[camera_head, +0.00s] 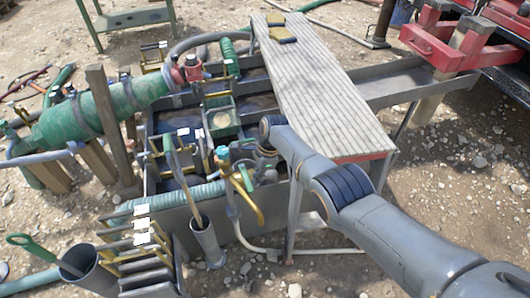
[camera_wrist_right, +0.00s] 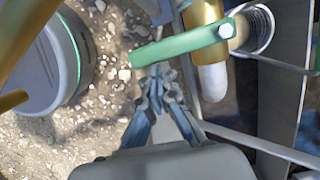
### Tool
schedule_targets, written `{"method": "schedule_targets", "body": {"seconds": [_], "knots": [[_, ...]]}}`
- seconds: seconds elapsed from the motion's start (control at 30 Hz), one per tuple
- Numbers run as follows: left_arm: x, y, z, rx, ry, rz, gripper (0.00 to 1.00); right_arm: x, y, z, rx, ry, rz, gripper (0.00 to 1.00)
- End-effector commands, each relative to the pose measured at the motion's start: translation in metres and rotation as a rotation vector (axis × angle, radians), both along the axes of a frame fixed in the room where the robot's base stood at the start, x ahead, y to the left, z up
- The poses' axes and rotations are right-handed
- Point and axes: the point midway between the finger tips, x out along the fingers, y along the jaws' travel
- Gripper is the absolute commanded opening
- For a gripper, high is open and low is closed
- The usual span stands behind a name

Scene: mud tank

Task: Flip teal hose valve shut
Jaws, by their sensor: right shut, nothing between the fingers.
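In the head view this gripper (camera_head: 264,162) is small, below my wrist and close to the valve. My left gripper is out of view.
A grey slatted board (camera_head: 310,85) lies over the metal tank at the back. A green ribbed hose (camera_head: 190,192) runs along the tank's front. A grey tube (camera_head: 207,243) holding a tool and a rack (camera_head: 140,262) stand in front left. Stony ground at lower right is open.

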Motion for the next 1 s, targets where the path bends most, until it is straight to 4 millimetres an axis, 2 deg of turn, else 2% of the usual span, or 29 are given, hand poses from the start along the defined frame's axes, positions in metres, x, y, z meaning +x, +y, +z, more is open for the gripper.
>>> {"method": "schedule_targets", "body": {"seconds": [0.2, 0.77, 1.0], "knots": [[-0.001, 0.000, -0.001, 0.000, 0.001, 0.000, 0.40, 0.000, 0.010, 0.000, 0.001, 0.001, -0.031, 0.00], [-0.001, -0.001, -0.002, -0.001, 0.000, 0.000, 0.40, 0.000, 0.012, 0.000, 0.002, 0.000, -0.037, 0.00], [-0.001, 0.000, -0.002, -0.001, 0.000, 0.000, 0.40, 0.002, 0.010, 0.012, 0.005, -0.002, -0.037, 0.00]]}}
